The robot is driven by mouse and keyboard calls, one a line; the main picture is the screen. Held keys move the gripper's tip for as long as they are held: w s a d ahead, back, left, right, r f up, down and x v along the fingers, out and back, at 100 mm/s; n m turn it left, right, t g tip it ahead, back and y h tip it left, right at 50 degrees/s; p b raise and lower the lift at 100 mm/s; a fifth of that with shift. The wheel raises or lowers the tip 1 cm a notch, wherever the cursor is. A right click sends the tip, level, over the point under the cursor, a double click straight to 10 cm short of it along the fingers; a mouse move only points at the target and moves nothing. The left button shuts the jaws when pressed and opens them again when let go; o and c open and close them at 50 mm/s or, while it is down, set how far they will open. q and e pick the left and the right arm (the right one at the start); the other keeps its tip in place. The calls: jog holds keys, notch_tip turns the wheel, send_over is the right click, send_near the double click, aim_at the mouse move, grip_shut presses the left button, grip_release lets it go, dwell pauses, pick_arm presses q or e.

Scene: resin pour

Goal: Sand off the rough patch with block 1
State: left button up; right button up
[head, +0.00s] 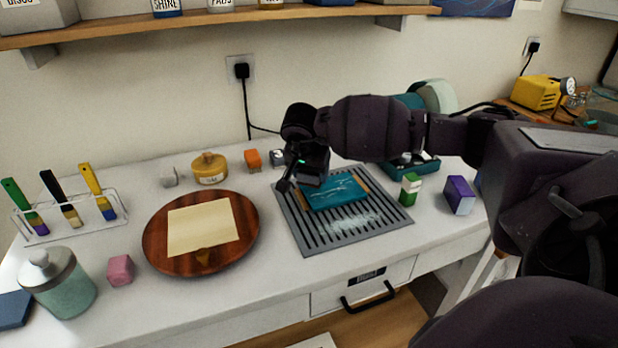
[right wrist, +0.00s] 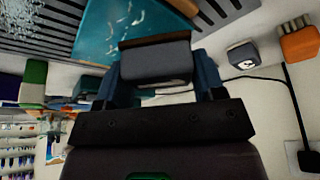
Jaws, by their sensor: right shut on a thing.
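My right gripper (head: 303,184) is at the left end of the teal board, over the slatted grey rack (head: 312,238). In the right wrist view, its two blue fingers are shut on a dark grey block with a brown strip (right wrist: 155,62). I see no number on that block. The teal resin board (head: 342,192), with wooden edges, lies on the rack and also shows in the right wrist view (right wrist: 120,35). Pale whitish streaks mark its surface. The held block is close to the board; I cannot tell whether they touch. My left gripper is not in view.
White dust (head: 350,224) lies on the rack in front of the board. A green and white block (head: 410,189) and a purple box (head: 459,195) stand to the right. A round wooden board with a paper sheet (head: 200,227) is left. An orange block (head: 253,160) stands behind.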

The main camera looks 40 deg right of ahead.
notch_tip(320, 180, up, 2)
jog(key=shift+w+a+r+p, duration=0.1)
jog(key=shift+p, duration=0.25)
jog(key=shift+r+p, duration=0.35)
jog(key=shift+r, duration=0.95)
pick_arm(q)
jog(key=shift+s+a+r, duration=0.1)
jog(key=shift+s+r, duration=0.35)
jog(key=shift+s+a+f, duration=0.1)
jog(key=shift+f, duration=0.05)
pick_arm(e)
jog(key=shift+w+f, duration=0.1)
